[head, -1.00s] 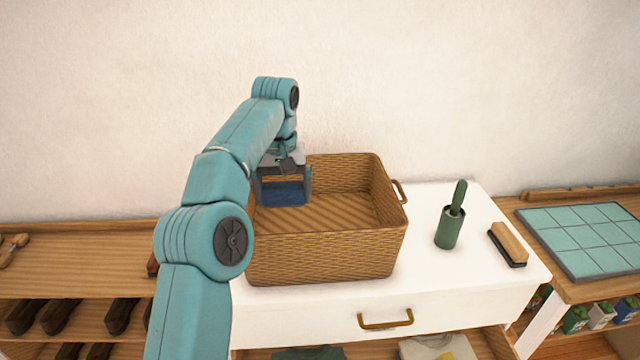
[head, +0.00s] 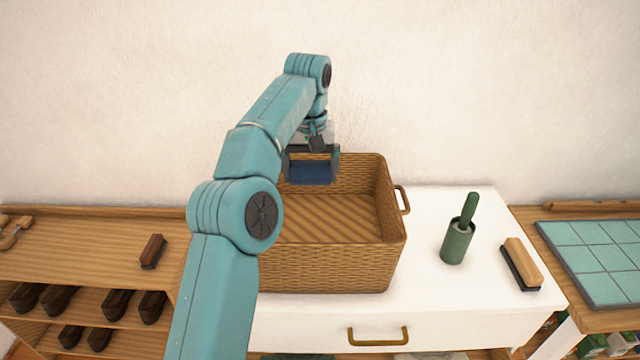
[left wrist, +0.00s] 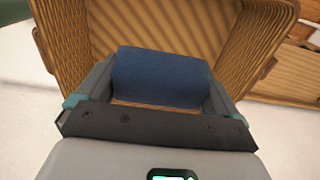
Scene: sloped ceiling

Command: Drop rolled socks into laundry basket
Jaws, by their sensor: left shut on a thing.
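My left gripper (head: 311,168) is shut on the rolled socks (head: 310,172), a dark blue roll. It holds them over the back part of the laundry basket (head: 330,268), a woven tan box on the white cabinet. In the left wrist view the blue roll (left wrist: 160,76) sits between the two fingers (left wrist: 158,80), with the basket's ribbed inside (left wrist: 180,25) beyond it. The part of the basket floor that shows is bare. My left arm hides the basket's left side. My right gripper is not in view.
Right of the basket, a green holder with a green handle (head: 456,242) and a wooden brush (head: 521,263) stand on the white cabinet top (head: 425,235). A tiled board (head: 595,255) lies at right. The wall is close behind.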

